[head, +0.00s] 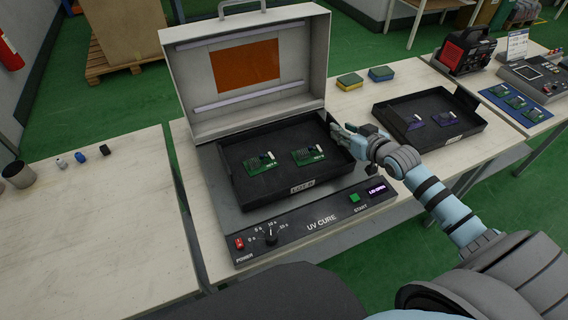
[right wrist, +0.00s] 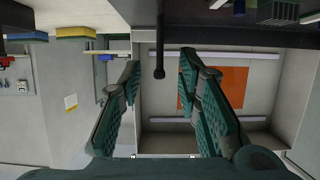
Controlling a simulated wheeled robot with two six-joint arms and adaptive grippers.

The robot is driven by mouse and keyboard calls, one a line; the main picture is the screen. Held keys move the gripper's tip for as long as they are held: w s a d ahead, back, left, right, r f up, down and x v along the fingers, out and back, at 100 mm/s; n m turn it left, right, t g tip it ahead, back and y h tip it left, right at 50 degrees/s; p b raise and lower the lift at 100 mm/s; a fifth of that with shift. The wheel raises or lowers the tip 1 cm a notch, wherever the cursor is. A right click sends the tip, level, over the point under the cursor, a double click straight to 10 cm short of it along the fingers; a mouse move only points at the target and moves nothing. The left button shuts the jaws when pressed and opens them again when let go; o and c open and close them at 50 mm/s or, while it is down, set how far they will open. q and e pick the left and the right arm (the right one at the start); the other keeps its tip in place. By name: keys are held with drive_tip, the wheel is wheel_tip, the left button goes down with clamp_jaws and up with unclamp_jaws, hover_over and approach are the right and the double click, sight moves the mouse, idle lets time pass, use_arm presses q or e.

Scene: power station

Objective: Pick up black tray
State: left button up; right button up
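Whether a finger touches the tray is hidden. A second black tray (head: 455,139), with purple boards in it, lies on the table to the right. My left gripper is not in view.
The box's raised lid stands behind the tray, and its control panel (head: 310,218) is in front. Two sponges (head: 350,81) lie behind the second tray. A blue mat (head: 541,114) and a red-black device (head: 463,50) are farther right. The left table (head: 90,215) is mostly clear.

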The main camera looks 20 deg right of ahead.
sight(337, 122)
drive_tip(key=b+x, duration=0.2)
drive_tip(key=x, duration=0.2)
drive_tip(key=shift+w, duration=0.25)
drive_tip(key=shift+r, duration=0.1)
clamp_jaws()
drive_tip(key=shift+r, duration=0.1)
